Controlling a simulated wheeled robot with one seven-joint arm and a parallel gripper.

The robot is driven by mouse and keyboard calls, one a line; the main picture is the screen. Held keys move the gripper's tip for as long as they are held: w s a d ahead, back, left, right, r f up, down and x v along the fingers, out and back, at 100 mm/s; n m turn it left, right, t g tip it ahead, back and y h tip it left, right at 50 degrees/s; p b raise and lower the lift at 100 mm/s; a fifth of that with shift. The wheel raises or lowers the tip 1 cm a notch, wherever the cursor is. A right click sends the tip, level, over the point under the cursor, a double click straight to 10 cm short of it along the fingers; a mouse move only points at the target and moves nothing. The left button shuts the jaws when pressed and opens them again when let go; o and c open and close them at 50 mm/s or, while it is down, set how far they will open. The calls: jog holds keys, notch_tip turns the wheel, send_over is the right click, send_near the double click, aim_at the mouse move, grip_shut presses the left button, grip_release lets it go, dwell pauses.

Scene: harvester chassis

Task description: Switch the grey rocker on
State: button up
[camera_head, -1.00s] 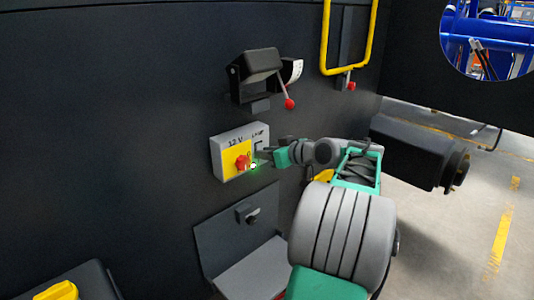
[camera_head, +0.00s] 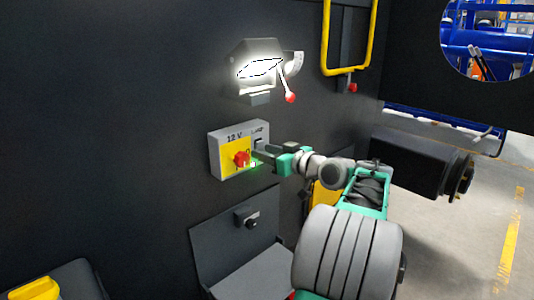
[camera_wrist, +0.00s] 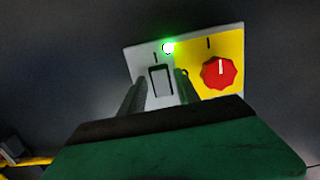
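The grey rocker (camera_wrist: 161,82) sits in a dark frame on the light grey side of the control box (camera_head: 215,158). Its upper end carries a "I" mark in the wrist view. A green light (camera_wrist: 168,47) glows beside it. My gripper (camera_wrist: 160,76) is in front of the box, with its two fingers apart, one on each side of the rocker in the picture. Nothing is between the fingers; whether they touch the box I cannot tell. In the head view my gripper (camera_head: 261,156) partly hides the rocker's area. The work lamp (camera_head: 260,68) above the box is lit white.
A red knob (camera_wrist: 220,72) sits on the yellow half of the box, close to one finger. A red-tipped lever (camera_head: 290,97) hangs beside the lamp. A yellow handrail (camera_head: 325,40) is at upper right. A grey bracket (camera_head: 240,250) stands out below.

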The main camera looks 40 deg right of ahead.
jog(key=shift+o, duration=0.3)
jog(key=s+r, duration=0.1)
jog(key=s, duration=0.6)
jog(key=shift+s, duration=0.35)
jog(key=shift+s+d, duration=0.1)
jog(key=shift+d, duration=0.05)
